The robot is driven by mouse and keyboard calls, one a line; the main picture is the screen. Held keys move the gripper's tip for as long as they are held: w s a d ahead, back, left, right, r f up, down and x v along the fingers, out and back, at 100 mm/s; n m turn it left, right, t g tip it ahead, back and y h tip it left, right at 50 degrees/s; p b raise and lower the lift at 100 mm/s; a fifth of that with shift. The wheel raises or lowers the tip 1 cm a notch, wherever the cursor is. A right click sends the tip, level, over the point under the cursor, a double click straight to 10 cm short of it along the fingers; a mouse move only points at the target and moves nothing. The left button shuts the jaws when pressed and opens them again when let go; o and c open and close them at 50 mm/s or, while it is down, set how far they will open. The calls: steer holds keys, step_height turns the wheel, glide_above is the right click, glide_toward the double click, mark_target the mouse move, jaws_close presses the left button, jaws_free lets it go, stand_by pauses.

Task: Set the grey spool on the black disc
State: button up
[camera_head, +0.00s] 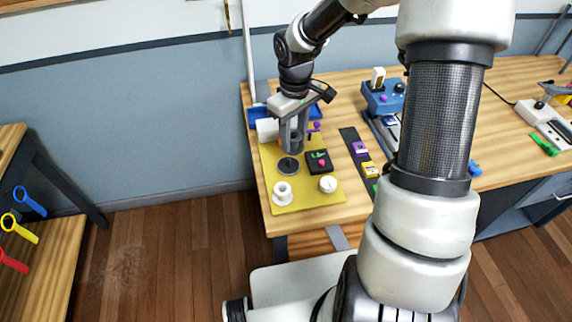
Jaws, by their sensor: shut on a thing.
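My gripper (291,148) points down over the yellow mat on the wooden bench. It is shut on a grey thing that looks like the grey spool, mostly hidden between the fingers and hard to tell from them. The black disc (289,166) lies flat on the mat, just below and in front of the fingertips. A small lighter spot shows at its middle. I cannot tell whether the held thing touches the disc.
On the yellow mat (310,203) are a white spool-like piece (282,192), a white round piece (328,184) and a black square (318,162) with green and pink marks. A dark strip (351,141) with coloured pieces lies to the right. A blue tray (257,115) is behind.

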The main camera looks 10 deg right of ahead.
mark_target(289, 159)
steer(key=w+f+n, duration=0.1)
steer(key=f+n, duration=0.1)
steer(key=f, duration=0.1)
steer(key=w+f+n, duration=0.2)
steer(key=f+n, duration=0.1)
steer(key=w+f+n, duration=0.1)
steer(key=f+n, duration=0.2)
steer(key=shift+w+a+f, duration=0.1)
steer(key=shift+w+f, duration=0.05)
steer(key=shift+f, duration=0.05)
stand_by(0.3)
steer(key=shift+f+b, duration=0.3)
steer(key=shift+f, duration=0.3)
steer(key=o, duration=1)
steer(key=shift+o, duration=0.2)
steer(key=shift+r, duration=0.15)
